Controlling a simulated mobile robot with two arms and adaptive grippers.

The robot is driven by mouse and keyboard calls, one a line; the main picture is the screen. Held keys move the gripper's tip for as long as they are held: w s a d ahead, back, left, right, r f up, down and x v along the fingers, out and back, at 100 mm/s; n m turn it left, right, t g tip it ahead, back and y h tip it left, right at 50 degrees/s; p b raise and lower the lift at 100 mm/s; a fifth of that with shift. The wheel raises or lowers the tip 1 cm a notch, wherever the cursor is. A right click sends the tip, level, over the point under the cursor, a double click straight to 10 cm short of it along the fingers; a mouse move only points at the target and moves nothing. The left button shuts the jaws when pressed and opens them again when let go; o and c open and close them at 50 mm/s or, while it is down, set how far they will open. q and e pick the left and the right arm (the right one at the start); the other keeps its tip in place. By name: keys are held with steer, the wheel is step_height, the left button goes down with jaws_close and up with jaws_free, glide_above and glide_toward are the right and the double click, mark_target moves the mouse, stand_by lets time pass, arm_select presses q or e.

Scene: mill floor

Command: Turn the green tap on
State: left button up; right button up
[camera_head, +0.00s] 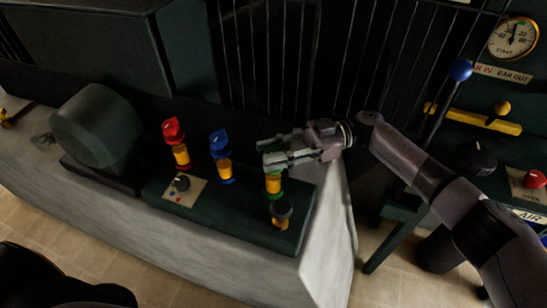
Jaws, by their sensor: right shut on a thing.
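The green tap (273,195) stands on the dark green plate, to the right of the other taps. Its yellow body and green lower ring show under my right gripper; its handle is hidden by the fingers. My right gripper (267,153) comes in from the right, level, and is shut on the top of the green tap. How far the handle is turned cannot be seen. My left gripper is not in view.
A red tap (173,132) and a blue tap (220,143) stand left of the green one. A dark-topped knob (281,209) is close in front. A round dark housing (97,124) is at left. A blue-knobbed lever (460,71) and gauge (512,38) are at right.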

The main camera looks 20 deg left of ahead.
stand_by(0.4)
steer(key=o, duration=1.2)
steer(key=shift+c, duration=0.2)
steer(key=v, duration=1.2)
steer(key=shift+f, duration=0.1)
